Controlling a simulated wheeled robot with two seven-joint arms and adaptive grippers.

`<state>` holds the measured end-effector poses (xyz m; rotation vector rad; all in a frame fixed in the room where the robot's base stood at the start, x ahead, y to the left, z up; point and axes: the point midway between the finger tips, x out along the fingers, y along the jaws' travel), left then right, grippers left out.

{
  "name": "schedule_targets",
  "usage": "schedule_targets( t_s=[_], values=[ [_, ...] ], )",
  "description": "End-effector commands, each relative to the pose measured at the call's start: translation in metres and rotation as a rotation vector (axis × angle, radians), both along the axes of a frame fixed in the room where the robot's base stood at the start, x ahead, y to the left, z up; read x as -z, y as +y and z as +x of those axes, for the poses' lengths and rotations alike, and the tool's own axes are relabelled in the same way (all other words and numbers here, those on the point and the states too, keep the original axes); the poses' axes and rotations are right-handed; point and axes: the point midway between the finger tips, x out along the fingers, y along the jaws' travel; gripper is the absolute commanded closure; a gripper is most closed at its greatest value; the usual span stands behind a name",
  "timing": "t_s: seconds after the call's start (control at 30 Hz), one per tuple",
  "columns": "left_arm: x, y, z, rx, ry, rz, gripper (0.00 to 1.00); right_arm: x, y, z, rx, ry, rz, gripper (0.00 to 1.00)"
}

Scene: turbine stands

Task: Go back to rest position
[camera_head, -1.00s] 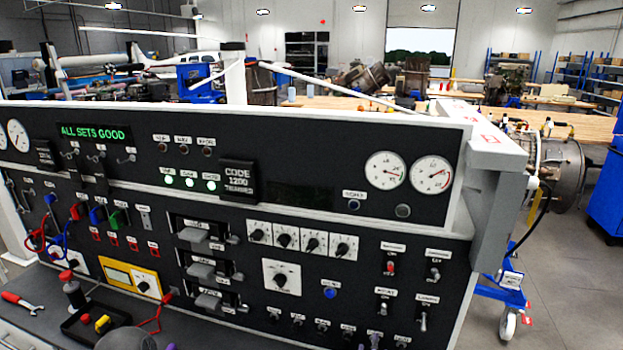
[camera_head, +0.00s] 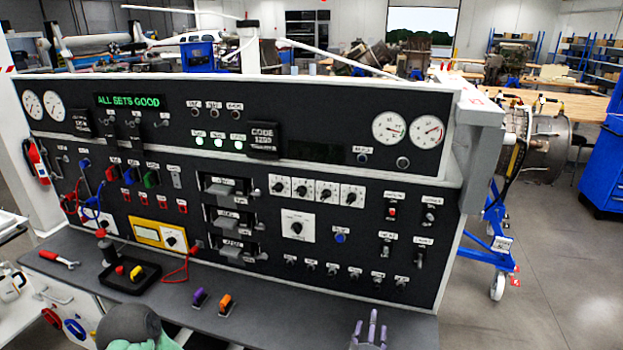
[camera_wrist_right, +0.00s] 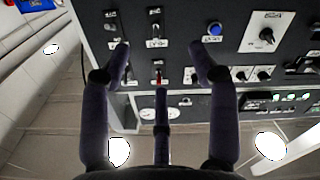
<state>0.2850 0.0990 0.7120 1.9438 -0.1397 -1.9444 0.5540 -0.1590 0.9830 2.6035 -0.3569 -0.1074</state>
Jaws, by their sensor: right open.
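My right gripper (camera_head: 370,332) shows at the bottom edge of the head view, with its pale purple fingers pointing up over the bench front. In the right wrist view its dark fingers (camera_wrist_right: 160,50) are spread apart, with nothing between them. The black control panel (camera_head: 340,240) stands beyond the fingers. A red-tipped switch (camera_wrist_right: 158,75) shows between them in the wrist view, and I cannot tell any contact. My left gripper is not in view.
The grey bench (camera_head: 290,322) carries a black tray (camera_head: 130,278), a red-handled wrench (camera_head: 58,258), a purple clip (camera_head: 199,298) and an orange clip (camera_head: 226,305). A blue wheeled stand (camera_head: 497,230) is right of the panel. Open floor (camera_head: 560,280) lies at the right.

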Motion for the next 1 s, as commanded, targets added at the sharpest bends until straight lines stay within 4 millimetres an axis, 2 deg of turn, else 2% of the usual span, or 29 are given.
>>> schedule_targets(
  t_s=[0.37,0.57,0.67,0.77,0.87,1.0],
  values=[
    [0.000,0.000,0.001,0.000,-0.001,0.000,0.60,0.052,0.000,-0.001,-0.059,0.165,0.130,0.40],
    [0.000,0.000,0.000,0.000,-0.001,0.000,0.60,0.097,0.002,-0.012,-0.091,0.314,0.252,0.40],
    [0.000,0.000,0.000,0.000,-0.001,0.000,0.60,0.127,0.003,-0.024,-0.101,0.421,0.341,0.40],
    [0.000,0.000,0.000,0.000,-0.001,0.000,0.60,0.167,0.006,-0.049,-0.100,0.570,0.462,0.40],
    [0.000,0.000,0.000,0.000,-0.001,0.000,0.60,0.206,0.011,-0.083,-0.082,0.736,0.596,0.40],
    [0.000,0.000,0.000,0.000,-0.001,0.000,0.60,0.247,0.019,-0.139,-0.027,0.959,0.773,0.40]
  ],
)
